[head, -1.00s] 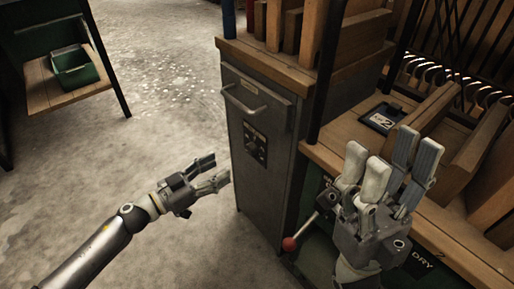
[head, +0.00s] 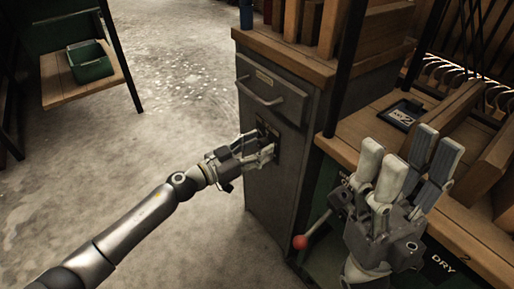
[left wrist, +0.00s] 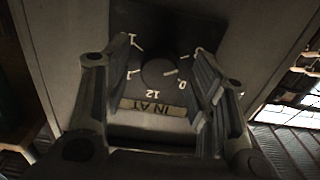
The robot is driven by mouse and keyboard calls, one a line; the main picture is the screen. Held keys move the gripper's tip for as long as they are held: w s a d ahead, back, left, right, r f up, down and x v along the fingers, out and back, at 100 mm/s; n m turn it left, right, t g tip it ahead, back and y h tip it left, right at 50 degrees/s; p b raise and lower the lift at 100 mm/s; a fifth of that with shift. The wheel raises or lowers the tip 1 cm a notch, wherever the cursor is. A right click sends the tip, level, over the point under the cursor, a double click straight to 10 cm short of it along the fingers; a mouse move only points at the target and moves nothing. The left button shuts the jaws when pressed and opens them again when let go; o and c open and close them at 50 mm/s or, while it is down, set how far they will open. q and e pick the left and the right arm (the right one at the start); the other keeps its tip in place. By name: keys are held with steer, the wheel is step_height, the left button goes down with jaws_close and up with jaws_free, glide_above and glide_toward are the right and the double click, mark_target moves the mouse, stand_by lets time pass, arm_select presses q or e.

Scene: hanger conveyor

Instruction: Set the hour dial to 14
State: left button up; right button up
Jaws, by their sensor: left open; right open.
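The hour dial (left wrist: 158,73) is a dark round knob on a black plate on the grey cabinet front, with white numbers around it and a label reading "IN AT" upside down in the left wrist view. A 12 is legible; other numbers are partly hidden by the fingers. My left gripper (head: 262,149) is open in front of the plate (head: 268,135), and its fingers (left wrist: 163,85) stand on both sides of the knob. Contact cannot be told. My right gripper (head: 410,160) is open and empty, fingers up, before the wooden counter.
The grey cabinet (head: 275,185) has a drawer handle (head: 260,92) above the dial. A wooden counter (head: 360,150) holds a number sign (head: 403,114). Open floor lies left, with a green bin (head: 90,61) on a shelf.

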arm_select(q)
steer(key=shift+c, duration=0.4)
steer(key=c, duration=1)
steer(key=shift+o, duration=0.2)
